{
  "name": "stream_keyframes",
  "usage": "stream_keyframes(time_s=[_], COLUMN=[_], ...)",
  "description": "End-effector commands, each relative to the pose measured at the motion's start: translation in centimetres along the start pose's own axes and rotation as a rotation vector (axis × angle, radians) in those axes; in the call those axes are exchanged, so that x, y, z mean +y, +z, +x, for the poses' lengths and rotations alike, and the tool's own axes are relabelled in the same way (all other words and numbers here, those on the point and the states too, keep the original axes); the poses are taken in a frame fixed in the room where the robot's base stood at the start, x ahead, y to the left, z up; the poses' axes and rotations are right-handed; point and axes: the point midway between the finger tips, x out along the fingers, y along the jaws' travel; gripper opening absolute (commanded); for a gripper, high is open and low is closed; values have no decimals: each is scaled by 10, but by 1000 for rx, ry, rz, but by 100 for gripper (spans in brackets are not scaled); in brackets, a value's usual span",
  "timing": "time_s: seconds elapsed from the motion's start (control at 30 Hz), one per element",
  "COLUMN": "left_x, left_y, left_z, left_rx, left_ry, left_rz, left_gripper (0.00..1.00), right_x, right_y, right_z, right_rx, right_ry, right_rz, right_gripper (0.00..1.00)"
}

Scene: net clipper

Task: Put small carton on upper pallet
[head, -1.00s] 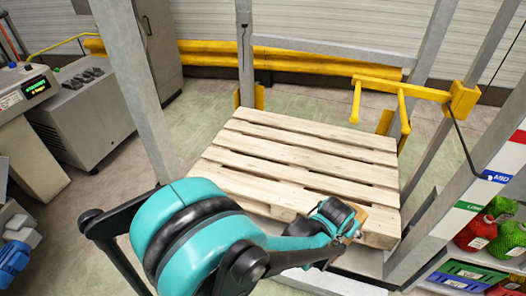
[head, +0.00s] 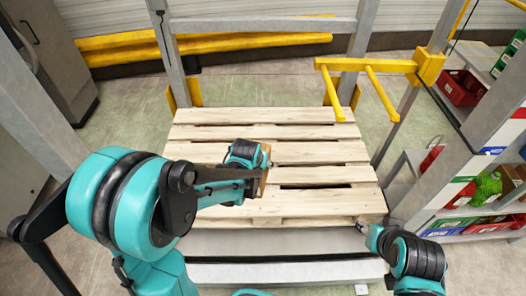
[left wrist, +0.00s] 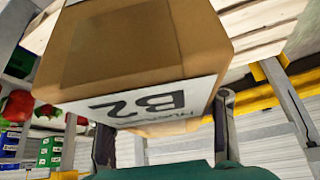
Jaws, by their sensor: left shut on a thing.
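The upper pallet (head: 225,208) is a pale slatted wooden pallet in the middle of the head view, with no load seen on it. My left gripper (head: 262,172) is shut on the small brown carton (head: 265,183), over the pallet's slats. In the left wrist view the carton (left wrist: 140,45) fills the upper middle, tilted, with a white label reading B2. The gap between carton and slats cannot be told. My right gripper (head: 362,227) is by the pallet's front right corner, too small to show whether it is open.
Grey metal posts (head: 174,60) frame the pallet. A yellow two-pronged bar (head: 370,65) reaches in at the back right. A shelf (head: 470,238) with red and green goods stands at the right. A yellow rail (head: 250,42) runs along the back wall.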

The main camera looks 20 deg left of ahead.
Motion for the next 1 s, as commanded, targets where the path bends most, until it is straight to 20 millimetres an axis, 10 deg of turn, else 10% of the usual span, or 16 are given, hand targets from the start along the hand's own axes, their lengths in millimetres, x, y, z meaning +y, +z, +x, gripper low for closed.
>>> stream_keyframes(time_s=[0.5, 1.0], left_x=[19, 41], left_y=[-74, -105], left_z=[90, 190], left_rx=[-5, -4], left_ry=[-37, -74], left_rz=[-59, -118], left_gripper=[0, 0], right_x=[0, 0], right_y=[-10, -18], right_z=[-14, -25], right_rx=[0, 0], right_ry=[0, 0], right_rz=[0, 0], right_gripper=[40, 40])
